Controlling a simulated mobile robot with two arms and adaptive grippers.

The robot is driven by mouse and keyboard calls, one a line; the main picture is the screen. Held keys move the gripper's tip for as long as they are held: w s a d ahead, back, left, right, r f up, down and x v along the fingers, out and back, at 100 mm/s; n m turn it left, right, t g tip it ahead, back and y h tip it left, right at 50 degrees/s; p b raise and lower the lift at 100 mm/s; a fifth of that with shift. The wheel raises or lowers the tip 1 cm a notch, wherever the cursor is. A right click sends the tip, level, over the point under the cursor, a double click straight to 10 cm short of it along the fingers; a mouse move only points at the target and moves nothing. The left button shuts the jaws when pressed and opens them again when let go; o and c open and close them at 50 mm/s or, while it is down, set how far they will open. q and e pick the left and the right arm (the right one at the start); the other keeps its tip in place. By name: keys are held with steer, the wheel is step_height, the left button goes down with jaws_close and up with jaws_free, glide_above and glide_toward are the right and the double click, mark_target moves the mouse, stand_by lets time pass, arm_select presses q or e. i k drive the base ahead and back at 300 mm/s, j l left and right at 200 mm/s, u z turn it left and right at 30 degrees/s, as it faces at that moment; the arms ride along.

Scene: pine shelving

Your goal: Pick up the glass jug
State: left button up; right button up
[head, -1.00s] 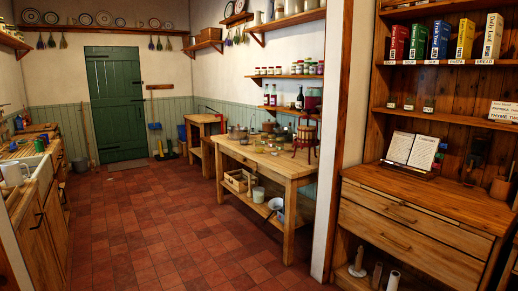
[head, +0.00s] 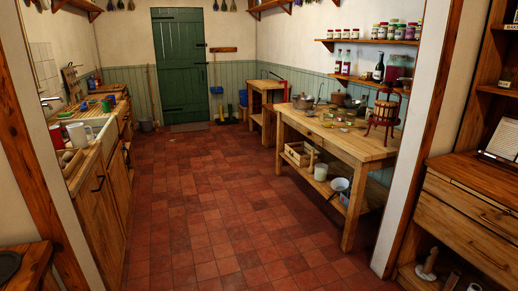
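I cannot pick out the glass jug for certain. Several small pots and glass-like items stand close together on the wooden worktable (head: 372,150) at the right, too small to tell apart. Neither of my grippers is in view.
The red tiled floor (head: 215,225) is clear up to the green door (head: 181,65). A sink counter (head: 93,160) runs along the left. A dark red press (head: 384,110) stands on the worktable's near end. Door-frame posts (head: 410,140) flank the opening. A dresser (head: 470,215) is at right.

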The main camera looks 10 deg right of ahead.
mark_target(329, 118)
steer(key=i+z, duration=0.1)
steer(key=i, duration=2.05)
steer(key=i+j, duration=0.1)
steer(key=i, duration=2)
steer(key=l+z, duration=0.05)
steer(key=l, duration=0.05)
